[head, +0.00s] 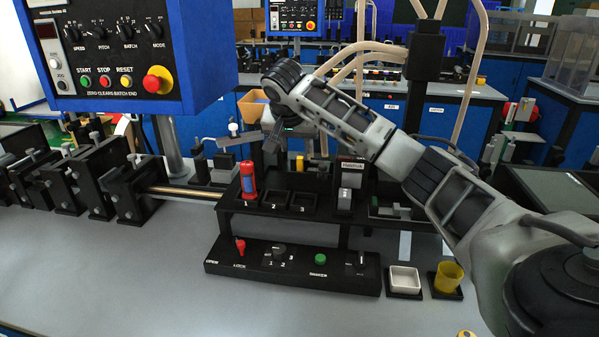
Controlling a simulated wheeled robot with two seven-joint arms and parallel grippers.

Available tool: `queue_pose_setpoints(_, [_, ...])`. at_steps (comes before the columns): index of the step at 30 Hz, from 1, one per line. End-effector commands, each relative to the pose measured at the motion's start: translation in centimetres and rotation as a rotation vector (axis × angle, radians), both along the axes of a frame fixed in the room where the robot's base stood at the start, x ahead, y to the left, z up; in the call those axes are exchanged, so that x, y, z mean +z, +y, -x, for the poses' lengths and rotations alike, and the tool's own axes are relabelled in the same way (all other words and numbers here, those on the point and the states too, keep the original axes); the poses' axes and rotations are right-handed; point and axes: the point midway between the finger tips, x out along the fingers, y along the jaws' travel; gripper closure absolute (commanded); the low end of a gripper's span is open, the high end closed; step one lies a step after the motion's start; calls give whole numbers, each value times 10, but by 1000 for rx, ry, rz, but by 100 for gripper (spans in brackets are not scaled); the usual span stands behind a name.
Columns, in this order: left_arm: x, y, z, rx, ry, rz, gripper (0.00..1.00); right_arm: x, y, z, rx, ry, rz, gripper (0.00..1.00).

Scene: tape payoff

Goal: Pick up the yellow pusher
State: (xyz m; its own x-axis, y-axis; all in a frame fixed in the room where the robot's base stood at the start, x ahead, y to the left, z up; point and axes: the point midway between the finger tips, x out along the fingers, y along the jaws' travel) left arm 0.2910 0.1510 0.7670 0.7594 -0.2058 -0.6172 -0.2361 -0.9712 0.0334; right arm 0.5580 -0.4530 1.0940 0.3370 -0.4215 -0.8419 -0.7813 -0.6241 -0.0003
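Nothing in view is clearly the yellow pusher. A small yellow piece (466,333) shows at the bottom edge, mostly cut off, and I cannot tell what it is. A yellow cup-like piece (449,275) stands on a black pad at the right of the bench. My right arm reaches in from the right, over the black rack. My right gripper (273,140) is small and dark, above and behind the rack, well away from both yellow pieces. Its fingers blend with the dark parts behind, so its opening is unclear. My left gripper is out of view.
A black rack (285,226) holds a red cylinder (248,181) at position 1. A control strip (290,266) lies in front. A white square dish (404,279) sits beside the yellow cup. Black clamps (130,190) and a blue control box (205,50) stand left. The front bench is clear.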

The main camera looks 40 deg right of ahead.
Motion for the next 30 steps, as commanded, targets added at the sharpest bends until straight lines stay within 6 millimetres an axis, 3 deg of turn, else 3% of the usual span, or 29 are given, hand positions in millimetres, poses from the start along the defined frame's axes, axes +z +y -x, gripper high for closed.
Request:
queue_pose_setpoints(8, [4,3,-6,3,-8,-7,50,-17,-11,-6,-2,3,1,60])
queue_pose_setpoints(16, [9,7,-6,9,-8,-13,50,-49,-29,-17,-2,3,1,60])
queue_pose_setpoints(25, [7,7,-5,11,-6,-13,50,-55,-31,-19,1,0,0,60])
queue_pose_setpoints(30, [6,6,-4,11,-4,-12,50,-54,-31,-19,1,0,0,100])
